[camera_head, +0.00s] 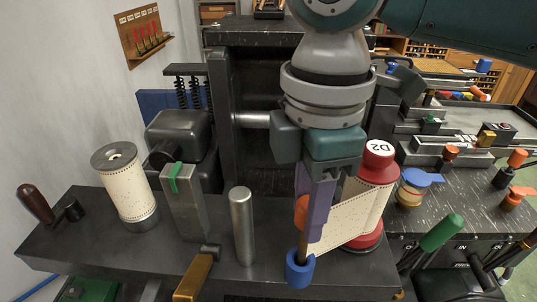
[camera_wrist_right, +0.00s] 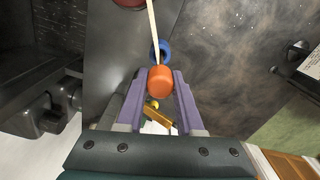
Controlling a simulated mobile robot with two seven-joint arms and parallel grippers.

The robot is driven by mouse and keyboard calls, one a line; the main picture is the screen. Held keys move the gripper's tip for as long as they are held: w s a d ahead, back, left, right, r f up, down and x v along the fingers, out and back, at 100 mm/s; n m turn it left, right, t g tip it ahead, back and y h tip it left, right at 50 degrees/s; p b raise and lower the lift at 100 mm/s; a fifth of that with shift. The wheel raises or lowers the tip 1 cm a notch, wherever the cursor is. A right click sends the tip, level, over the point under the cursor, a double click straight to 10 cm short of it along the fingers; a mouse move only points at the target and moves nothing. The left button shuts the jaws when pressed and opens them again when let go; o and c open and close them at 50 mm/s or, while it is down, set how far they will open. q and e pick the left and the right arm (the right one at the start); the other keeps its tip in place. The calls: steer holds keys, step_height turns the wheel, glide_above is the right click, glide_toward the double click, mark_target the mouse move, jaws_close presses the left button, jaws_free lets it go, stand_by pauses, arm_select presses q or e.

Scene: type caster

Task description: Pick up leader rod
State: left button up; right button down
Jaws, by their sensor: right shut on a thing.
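In the right wrist view the orange knob (camera_wrist_right: 161,82) sits between the fingers, with the blue cup (camera_wrist_right: 163,51) beyond. A perforated paper strip (camera_head: 343,224) runs from the red D2 spool (camera_head: 378,163) to beside the rod. I cannot tell whether the rod's end is clear of the cup.
A paper roll (camera_head: 124,184), a grey block with a green clip (camera_head: 184,205), a steel post (camera_head: 242,224) and a brass-coloured handle (camera_head: 194,276) stand on the dark bench to the left. Green and orange handles crowd the right. Dark machinery stands behind.

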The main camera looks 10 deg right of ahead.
step_height(320, 180, up, 20)
steer(key=p, duration=0.1)
stand_by(0.7)
